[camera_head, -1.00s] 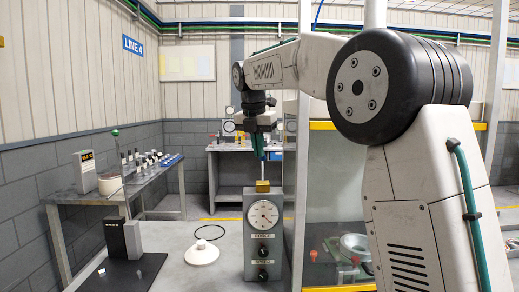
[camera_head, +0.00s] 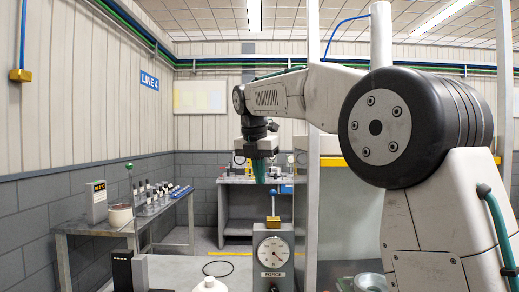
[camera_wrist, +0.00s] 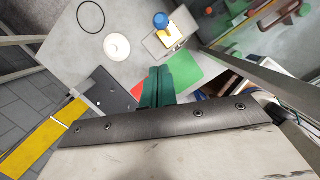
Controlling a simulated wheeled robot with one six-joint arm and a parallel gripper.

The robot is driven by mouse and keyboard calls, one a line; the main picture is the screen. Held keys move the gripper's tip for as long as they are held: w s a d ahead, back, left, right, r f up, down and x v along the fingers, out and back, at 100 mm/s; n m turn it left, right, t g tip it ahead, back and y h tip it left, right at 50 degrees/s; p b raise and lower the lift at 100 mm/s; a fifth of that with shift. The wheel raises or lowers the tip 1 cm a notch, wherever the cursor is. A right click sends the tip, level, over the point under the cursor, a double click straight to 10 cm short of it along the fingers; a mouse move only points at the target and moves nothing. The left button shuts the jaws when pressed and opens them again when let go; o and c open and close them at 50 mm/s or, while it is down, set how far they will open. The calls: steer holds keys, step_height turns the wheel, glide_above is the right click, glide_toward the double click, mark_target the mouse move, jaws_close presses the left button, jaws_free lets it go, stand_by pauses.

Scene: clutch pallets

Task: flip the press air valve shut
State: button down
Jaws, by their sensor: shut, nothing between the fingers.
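The press air valve (camera_head: 273,222) is a small brass-yellow block with a blue handle (camera_head: 272,202) standing upright on it. It sits on top of a grey box with a round dial (camera_head: 273,252). In the wrist view the blue handle end (camera_wrist: 161,20) shows as a round knob over the yellow block (camera_wrist: 174,37). My gripper (camera_head: 260,178) points down with its teal fingers together and empty. It hangs just above the handle and slightly left of it, apparently apart from it. In the wrist view my fingers (camera_wrist: 156,88) are below the valve in the picture.
A white cone-shaped piece (camera_head: 209,285) and a black ring (camera_head: 218,268) lie left of the box. A dark stand (camera_head: 122,270) is further left. A side bench (camera_head: 85,228) with small parts runs along the left wall. A pale post (camera_head: 313,160) rises right of the valve.

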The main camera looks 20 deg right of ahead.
step_height(320, 180, up, 8)
steer(key=w, duration=0.1)
steer(key=shift+d, duration=0.1)
stand_by(0.5)
